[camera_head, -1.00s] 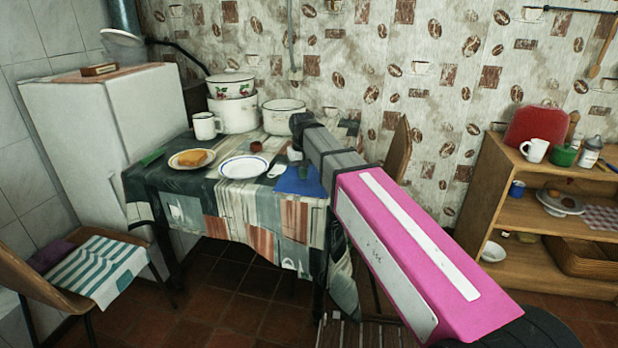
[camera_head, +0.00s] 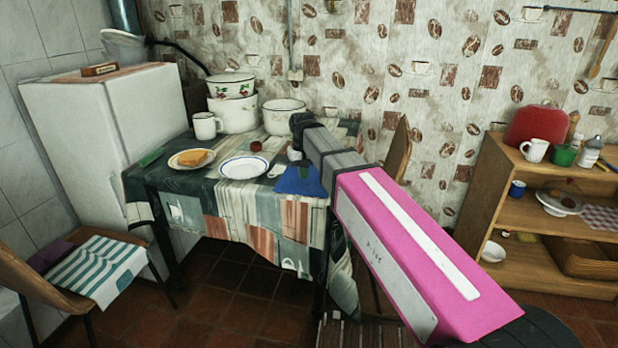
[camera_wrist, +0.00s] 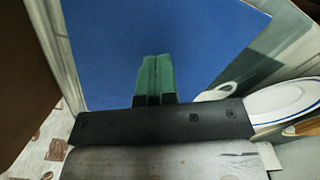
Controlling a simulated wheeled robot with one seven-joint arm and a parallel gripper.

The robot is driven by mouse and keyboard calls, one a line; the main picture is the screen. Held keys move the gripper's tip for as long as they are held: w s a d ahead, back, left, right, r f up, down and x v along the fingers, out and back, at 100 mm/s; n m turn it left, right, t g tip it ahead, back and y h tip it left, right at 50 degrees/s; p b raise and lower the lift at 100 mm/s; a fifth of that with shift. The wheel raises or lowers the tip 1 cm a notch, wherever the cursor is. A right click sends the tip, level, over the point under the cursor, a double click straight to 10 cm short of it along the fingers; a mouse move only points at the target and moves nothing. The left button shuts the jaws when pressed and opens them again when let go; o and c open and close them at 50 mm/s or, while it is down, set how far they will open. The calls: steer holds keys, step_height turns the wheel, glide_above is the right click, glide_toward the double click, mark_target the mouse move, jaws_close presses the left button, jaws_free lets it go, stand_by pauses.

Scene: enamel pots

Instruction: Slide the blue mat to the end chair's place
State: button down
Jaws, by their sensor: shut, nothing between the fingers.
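The blue mat (camera_head: 298,183) lies on the patterned tablecloth at the table's front right corner, partly hidden behind my arm. It fills much of the wrist view (camera_wrist: 130,30). My gripper (camera_wrist: 154,60) is shut and empty, its green fingers together over the mat. I cannot tell whether the fingertips touch it. In the head view my gripper is mostly hidden by the wrist. A wooden chair (camera_head: 398,148) stands at the table's right end, partly behind my arm. Another chair (camera_head: 30,270), with a striped cloth on its seat, stands at the left.
A blue-rimmed white plate (camera_head: 244,167) and a small white ladle-like item lie left of the mat. A plate with bread (camera_head: 191,158), a white mug (camera_head: 206,126) and enamel pots (camera_head: 233,113) stand farther left and back. A wooden shelf (camera_head: 510,215) stands right.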

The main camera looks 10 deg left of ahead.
mark_target(312, 168)
steer(key=shift+f, duration=1.15)
stand_by(0.4)
steer(key=shift+w+d+r, duration=0.1)
steer(key=shift+w+d, duration=0.1)
steer(key=shift+w, duration=1.6)
steer(key=shift+w+d, duration=0.2)
steer(key=shift+w, duration=1.7)
steer(key=shift+w, duration=0.1)
steer(key=shift+w+d+f, duration=0.1)
steer(key=shift+w+d, duration=0.05)
steer(key=shift+w, duration=0.8)
steer(key=shift+w+d+f, duration=0.1)
steer(key=shift+w, duration=0.85)
steer(key=shift+w+d+r, duration=0.1)
steer(key=shift+w+d, duration=0.1)
steer(key=shift+w, duration=1.55)
steer(key=shift+w+d+r, duration=0.1)
steer(key=shift+w+d, duration=0.1)
steer(key=shift+w, duration=1.5)
steer(key=shift+w+d+f, duration=0.1)
steer(key=shift+w+d, duration=0.1)
steer(key=shift+w, duration=1.55)
